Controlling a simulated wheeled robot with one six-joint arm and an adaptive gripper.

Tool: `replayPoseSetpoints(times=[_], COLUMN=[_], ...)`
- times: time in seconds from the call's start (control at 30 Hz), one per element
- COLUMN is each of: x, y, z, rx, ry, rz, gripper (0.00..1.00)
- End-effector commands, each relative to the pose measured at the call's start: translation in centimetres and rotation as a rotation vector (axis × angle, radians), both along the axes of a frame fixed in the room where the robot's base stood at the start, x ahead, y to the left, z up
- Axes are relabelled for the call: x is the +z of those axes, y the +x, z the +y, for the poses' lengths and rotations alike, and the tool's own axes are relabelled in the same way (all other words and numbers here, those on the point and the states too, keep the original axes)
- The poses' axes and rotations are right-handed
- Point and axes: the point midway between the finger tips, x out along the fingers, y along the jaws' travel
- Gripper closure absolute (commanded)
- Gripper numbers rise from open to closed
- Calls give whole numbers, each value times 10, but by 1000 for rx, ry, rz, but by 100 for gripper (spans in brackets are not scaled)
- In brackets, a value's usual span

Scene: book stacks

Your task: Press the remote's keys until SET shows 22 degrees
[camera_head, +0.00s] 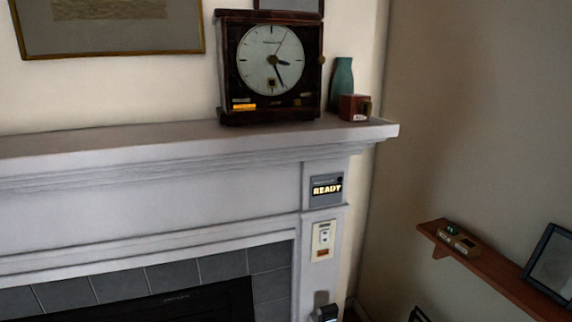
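A small pale panel (323,240) is fixed to the fireplace's right pillar, with a lighter plate in its middle and an orange-brown strip below. It may be the remote, but I cannot tell. Above it, a grey display box (327,190) shows READY in lit letters. I can read no SET value or degrees anywhere. A small brownish device (459,240) lies on the wooden wall shelf at the right; it is too small to identify. My gripper is not clearly in view.
A dark clock (272,65), a green vase (342,88) and a small red-brown box (355,107) stand on the white mantel (120,144). The wooden shelf (500,283) juts out at the right, with a dark picture frame (552,265). A dark object (328,313) shows at the bottom edge.

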Motion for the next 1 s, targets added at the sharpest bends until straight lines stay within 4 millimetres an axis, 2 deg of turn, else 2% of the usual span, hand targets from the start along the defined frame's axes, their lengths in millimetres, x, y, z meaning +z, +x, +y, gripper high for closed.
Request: replayPoseSetpoints(times=[0.03,0.3,0.33,1.0], x=[0,0,0,0], y=[0,0,0,0], z=[0,0,0,0], rx=[0,1,1,1], ry=[-1,-2,-2,-3], rz=[0,-1,-1,-1], gripper=[28,95,100,100])
